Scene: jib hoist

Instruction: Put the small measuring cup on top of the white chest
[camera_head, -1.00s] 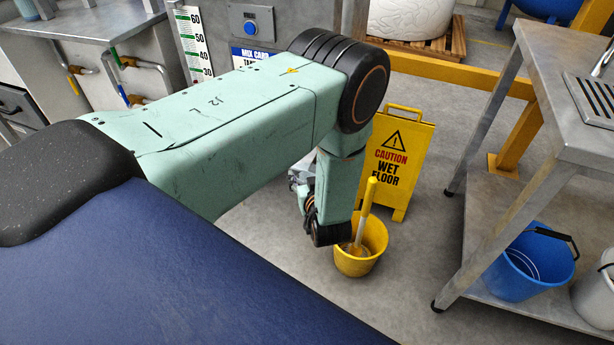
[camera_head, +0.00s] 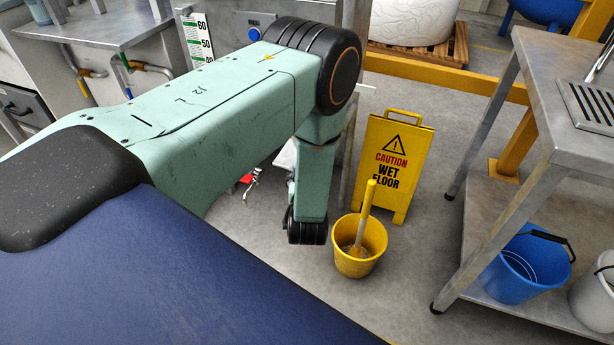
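I see no small measuring cup in this view. I cannot make out a white chest either; a pale surface (camera_head: 286,156) shows only as a sliver behind my forearm, and I cannot tell what it is. My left arm reaches in from the left and bends down at a black elbow. The fingers of my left gripper are hidden behind the arm. My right arm and gripper do not show.
The yellow bucket (camera_head: 344,262) with a yellow-handled tool stands before a wet-floor sign (camera_head: 394,170). A steel table (camera_head: 545,110) at right has a blue bucket (camera_head: 520,270) on its lower shelf. A white vessel (camera_head: 412,20) rests on a pallet. Grey floor lies between.

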